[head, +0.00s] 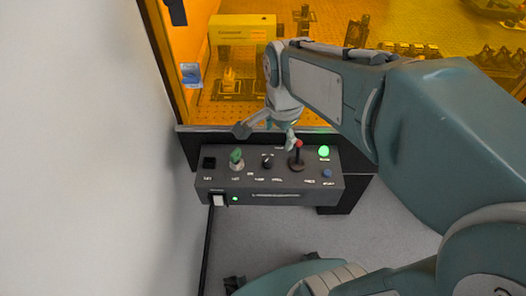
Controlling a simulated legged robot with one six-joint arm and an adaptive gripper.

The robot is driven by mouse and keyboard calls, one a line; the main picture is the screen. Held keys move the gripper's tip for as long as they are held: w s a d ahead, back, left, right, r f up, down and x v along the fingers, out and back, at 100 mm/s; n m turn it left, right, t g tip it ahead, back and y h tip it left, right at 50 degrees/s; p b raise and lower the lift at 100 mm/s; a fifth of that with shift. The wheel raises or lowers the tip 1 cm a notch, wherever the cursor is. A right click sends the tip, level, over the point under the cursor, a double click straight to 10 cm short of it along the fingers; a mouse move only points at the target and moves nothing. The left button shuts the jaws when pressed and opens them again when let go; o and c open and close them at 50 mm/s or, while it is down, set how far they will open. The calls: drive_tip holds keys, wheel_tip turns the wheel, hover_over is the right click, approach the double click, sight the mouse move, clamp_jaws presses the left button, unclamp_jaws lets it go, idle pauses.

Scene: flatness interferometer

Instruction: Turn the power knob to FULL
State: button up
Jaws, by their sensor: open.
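A dark control box (293,188) stands below the amber window. A small black knob (267,161) sits on its top face near the middle, with small white labels around it. This looks like the power knob; the labels are too small to read surely, and I cannot tell its setting. My gripper (266,137) is open and empty, just behind and above the box. One finger reaches out to the left, and the other points down near the red-topped lever (298,155). The gripper appears apart from the knob.
A green-topped control (237,158) stands left of the knob, with a black square button (208,163) beyond it. A lit green button (323,151) and a blue button (327,173) are at the right. A white switch (219,200) is on the front. A white wall (90,150) fills the left.

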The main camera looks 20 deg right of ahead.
sight(268, 158)
drive_tip(key=w+f+m, duration=0.1)
drive_tip(key=f+m, duration=0.1)
drive_tip(key=f, duration=0.3)
drive_tip(key=w+f+m+g, duration=0.1)
drive_tip(key=w+f+m, duration=0.1)
drive_tip(key=f, duration=0.3)
drive_tip(key=w+f+m, duration=0.2)
drive_tip(key=f, duration=0.3)
drive_tip(key=shift+a+g, duration=0.3)
drive_tip(key=shift+g, duration=0.1)
clamp_jaws()
